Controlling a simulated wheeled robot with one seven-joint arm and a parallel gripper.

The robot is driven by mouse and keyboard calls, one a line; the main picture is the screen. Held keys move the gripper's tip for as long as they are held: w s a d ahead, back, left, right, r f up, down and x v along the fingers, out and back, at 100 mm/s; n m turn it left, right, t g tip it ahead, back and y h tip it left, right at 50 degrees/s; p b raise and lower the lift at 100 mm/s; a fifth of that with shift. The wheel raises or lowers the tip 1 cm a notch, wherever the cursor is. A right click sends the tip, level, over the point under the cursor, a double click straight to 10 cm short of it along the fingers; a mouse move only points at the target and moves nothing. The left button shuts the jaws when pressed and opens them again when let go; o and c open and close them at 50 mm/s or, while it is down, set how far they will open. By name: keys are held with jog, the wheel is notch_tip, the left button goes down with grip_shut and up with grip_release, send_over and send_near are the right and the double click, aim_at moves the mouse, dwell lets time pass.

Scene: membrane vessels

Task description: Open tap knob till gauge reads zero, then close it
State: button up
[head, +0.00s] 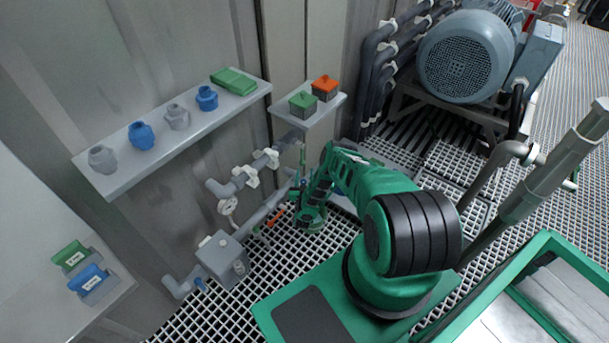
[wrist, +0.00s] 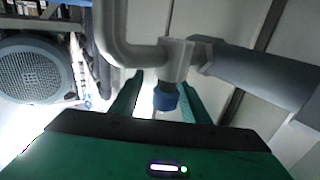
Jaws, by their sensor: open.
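In the wrist view, a blue tap knob (wrist: 165,96) hangs below a grey pipe fitting. My gripper (wrist: 162,103) is open, with one green finger on either side of the knob. I cannot tell whether the fingers touch it. In the head view, my arm bends down to the pipework by the wall, and my gripper's fingertips and that knob cannot be made out there. A small round white part (head: 227,206) on the wall pipes may be the gauge; its reading is too small to tell.
A grey box (head: 220,255) and an orange-red handle (head: 276,215) are close to my arm. Shelves (head: 175,135) with blue and grey fittings are on the wall. A large motor (head: 465,57) stands at the back. A green-rimmed bin (head: 480,290) is at the right.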

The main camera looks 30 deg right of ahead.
jog(key=shift+a, duration=0.15)
jog(key=shift+w, duration=0.1)
jog(key=c, duration=1.1)
jog(key=shift+o, duration=0.2)
jog(key=shift+a, duration=0.1)
jog(key=shift+y, duration=0.3)
jog(key=shift+w+a+n+t+y, duration=0.15)
jog(key=shift+a+n+t+y, duration=0.15)
jog(key=shift+n+t+y, duration=0.45)
jog(key=shift+w+a+n+t+y, duration=0.2)
jog(key=shift+n+t+y, duration=0.25)
jog(key=shift+n+y, duration=0.6)
jog(key=shift+a+n+t+y, duration=0.25)
jog(key=shift+n+y, duration=0.4)
jog(key=shift+y, duration=0.55)
jog(key=shift+a+n+t+y, duration=0.25)
jog(key=shift+n+y, duration=0.4)
jog(key=shift+y, duration=0.55)
jog(key=o, duration=1.1)
jog(key=shift+c, duration=0.2)
